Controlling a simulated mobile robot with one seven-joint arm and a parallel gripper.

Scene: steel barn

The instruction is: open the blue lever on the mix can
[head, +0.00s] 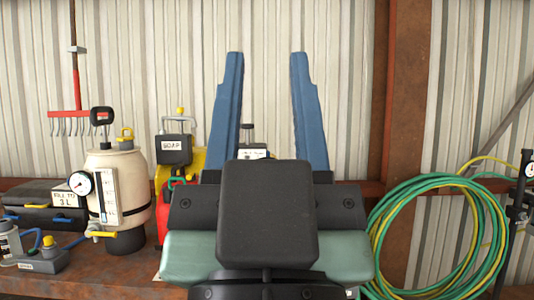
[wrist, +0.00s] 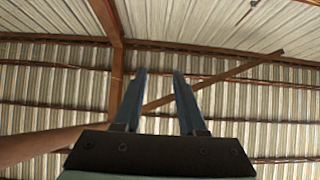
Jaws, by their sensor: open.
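My gripper (head: 267,56) points up in the middle of the head view, its two blue fingers wide apart with nothing between them. The wrist view also shows my gripper (wrist: 159,73) open and empty, against the roof. A cream tank (head: 128,179) with a round gauge, a sight scale and a yellow lever (head: 100,234) stands on the bench to the left, apart from my gripper. A small grey can (head: 8,243) is cut off by the left edge, with a blue curved part (head: 36,238) beside it. I cannot read a mix label or tell which blue part is the lever.
A black case (head: 38,197) and a "FILL TO 3 L" sign (head: 64,196) are left of the tank. A soap container (head: 176,149) and a red container (head: 166,215) stand behind my gripper. A green and yellow hose coil (head: 385,235) hangs right, by a rusty post (head: 405,110).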

